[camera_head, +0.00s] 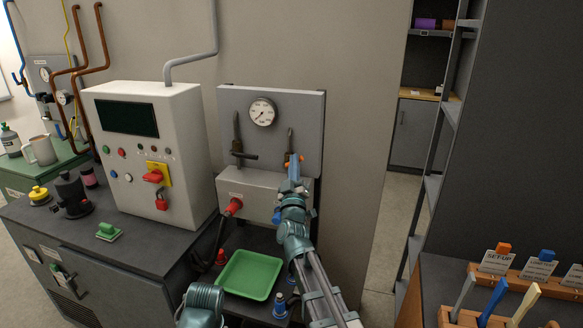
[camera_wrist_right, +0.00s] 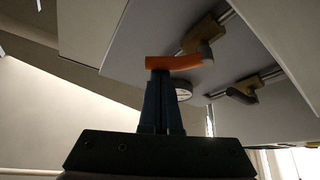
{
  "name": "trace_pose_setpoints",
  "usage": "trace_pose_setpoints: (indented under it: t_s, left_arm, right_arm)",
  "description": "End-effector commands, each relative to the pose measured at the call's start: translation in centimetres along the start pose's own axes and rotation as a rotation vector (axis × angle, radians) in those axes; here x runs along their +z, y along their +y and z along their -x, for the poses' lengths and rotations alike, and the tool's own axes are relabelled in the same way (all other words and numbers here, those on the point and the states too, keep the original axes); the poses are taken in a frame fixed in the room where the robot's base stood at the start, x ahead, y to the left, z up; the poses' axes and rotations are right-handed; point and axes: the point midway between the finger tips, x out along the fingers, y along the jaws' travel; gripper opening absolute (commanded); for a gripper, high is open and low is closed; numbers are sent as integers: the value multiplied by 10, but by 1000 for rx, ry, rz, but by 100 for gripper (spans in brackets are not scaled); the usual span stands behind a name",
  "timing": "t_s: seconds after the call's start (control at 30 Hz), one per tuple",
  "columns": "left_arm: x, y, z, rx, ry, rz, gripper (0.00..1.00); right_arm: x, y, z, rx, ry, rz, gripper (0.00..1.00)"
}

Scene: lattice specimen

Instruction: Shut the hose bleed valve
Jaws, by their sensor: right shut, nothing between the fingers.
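A grey wall panel (camera_head: 310,108) carries a round gauge and two small valves on short vertical pipes. The right valve has an orange lever (camera_wrist_right: 172,62), which shows only as a small orange patch in the head view. The left valve has a dark lever (camera_head: 244,155), lying crosswise to its pipe. I cannot read which one is labelled the hose bleed valve. My right gripper (camera_head: 293,172) is shut and empty at the right valve. In the right wrist view its fingertips (camera_wrist_right: 159,74) are at the orange lever; whether they touch it is unclear. My left gripper is out of view.
A control cabinet (camera_head: 190,120) stands left. Shelving (camera_head: 430,190) and a tool rack (camera_head: 500,318) stand right.

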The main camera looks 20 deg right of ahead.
Motion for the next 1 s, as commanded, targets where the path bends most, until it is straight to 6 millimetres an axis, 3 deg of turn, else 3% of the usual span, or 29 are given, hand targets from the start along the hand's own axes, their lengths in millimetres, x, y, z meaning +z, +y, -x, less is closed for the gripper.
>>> trace_pose_setpoints:
  t_s: [0.1, 0.5, 1.0]
  left_arm:
    - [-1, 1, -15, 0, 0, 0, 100]
    - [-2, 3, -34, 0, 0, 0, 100]
    - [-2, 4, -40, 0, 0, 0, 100]
  right_arm:
    - [8, -3, 4, 54, 0, -95, 0]
    - [20, -2, 10, 206, -1, -351, 0]
    - [25, -3, 14, 207, 0, -352, 0]
